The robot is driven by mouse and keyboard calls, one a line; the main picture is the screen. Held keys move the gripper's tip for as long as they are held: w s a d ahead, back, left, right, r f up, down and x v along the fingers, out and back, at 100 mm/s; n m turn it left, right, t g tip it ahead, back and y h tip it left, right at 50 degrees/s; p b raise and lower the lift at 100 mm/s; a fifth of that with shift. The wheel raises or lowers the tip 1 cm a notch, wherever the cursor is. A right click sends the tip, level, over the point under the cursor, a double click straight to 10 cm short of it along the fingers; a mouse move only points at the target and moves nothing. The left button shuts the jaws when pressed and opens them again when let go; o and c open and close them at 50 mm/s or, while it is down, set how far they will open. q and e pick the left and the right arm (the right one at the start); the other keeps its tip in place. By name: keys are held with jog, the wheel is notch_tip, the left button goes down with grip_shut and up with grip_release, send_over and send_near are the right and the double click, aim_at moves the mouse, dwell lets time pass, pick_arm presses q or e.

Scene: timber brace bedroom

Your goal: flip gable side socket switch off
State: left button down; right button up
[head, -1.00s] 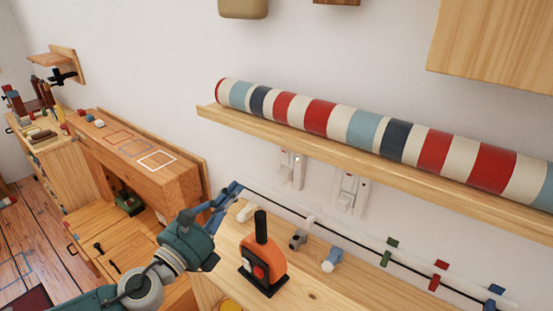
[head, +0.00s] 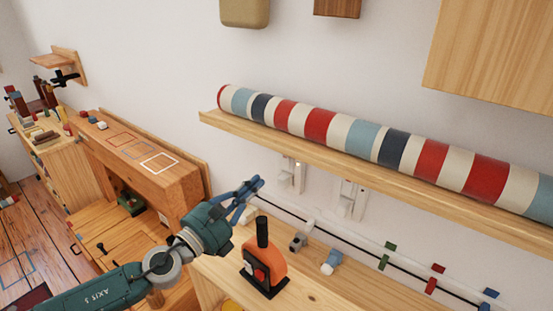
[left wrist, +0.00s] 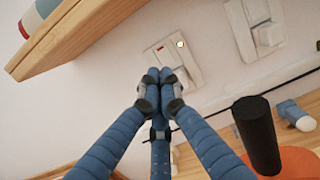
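Two white socket switches sit on the wall under the shelf. The left one (head: 299,178) has a small lit spot and a red mark on its plate in the left wrist view (left wrist: 163,50). The right one (head: 353,199) also shows in the left wrist view (left wrist: 268,35). I cannot tell which is the gable side one. My left gripper (head: 257,184) is just left of the left switch, pointing up at the wall. In the left wrist view its blue fingers (left wrist: 160,78) are together and empty, covering the plate's lower part; contact is unclear. My right gripper is not in view.
A wooden shelf (head: 225,122) with a striped roll (head: 320,125) overhangs the switches. Below, an orange device with a black handle (head: 264,262) stands on a wooden bench. A black cable with coloured clips (head: 389,250) runs along the wall.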

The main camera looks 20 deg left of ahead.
aim_at(283, 159)
pick_arm(q)
jog(key=p+x, duration=0.2)
jog(key=x, duration=0.6)
jog(key=shift+r+p, duration=0.15)
jog(key=shift+p, duration=0.15)
jog(key=shift+w+d, duration=0.3)
jog(key=shift+w, duration=0.35)
